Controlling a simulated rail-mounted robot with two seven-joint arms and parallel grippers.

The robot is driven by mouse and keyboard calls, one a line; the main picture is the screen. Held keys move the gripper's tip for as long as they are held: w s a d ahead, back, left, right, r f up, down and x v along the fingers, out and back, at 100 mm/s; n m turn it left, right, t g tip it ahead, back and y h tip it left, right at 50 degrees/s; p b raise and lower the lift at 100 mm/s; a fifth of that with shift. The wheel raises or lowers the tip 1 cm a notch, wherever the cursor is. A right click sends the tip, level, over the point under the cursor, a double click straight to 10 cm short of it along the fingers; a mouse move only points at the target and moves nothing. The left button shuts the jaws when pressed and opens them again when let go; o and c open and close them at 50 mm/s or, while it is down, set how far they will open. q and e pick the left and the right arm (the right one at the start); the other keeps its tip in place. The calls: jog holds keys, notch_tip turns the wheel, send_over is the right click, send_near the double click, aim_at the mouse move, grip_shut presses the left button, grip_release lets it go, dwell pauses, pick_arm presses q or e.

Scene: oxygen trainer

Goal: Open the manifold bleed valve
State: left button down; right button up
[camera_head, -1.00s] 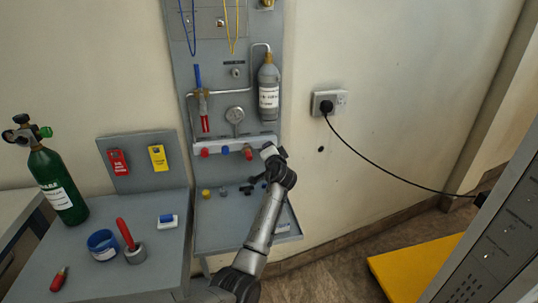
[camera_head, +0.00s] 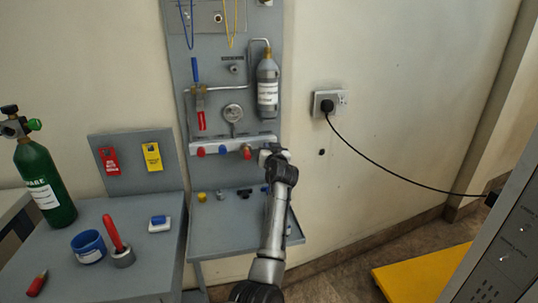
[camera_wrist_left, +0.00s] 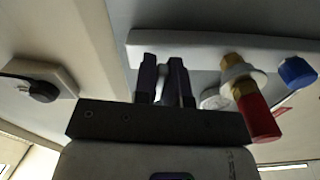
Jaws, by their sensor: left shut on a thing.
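The white manifold bar (camera_head: 216,146) runs across the lower part of the grey wall panel, and carries red, blue and red caps along its front. My left gripper (camera_head: 266,153) is at the bar's right end, beside the right red cap (camera_head: 246,152). In the left wrist view its two dark fingers (camera_wrist_left: 163,82) are close together around a small pale part at the manifold (camera_wrist_left: 205,46), taken to be the bleed valve's handle; the fingers hide most of it. The red cap with a brass fitting (camera_wrist_left: 255,110) is just beside the fingers. My right gripper is not in view.
Above the bar are a gauge (camera_head: 233,112), a blue-handled lever (camera_head: 196,70) and a grey cylinder (camera_head: 268,85). A shelf (camera_head: 225,238) with small caps lies below. A green cylinder (camera_head: 45,180) stands at left. A plugged socket (camera_head: 327,102) is at right.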

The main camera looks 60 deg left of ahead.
pick_arm(q)
jog(key=shift+n+b, duration=0.4)
jog(key=shift+n, duration=0.5)
jog(key=c, duration=1.2)
grip_release()
jog(key=shift+d, duration=0.1)
jog(key=p+v, duration=0.4)
jog(key=v, duration=0.9)
jog(key=shift+s+d, duration=0.1)
jog(key=shift+d, duration=0.2)
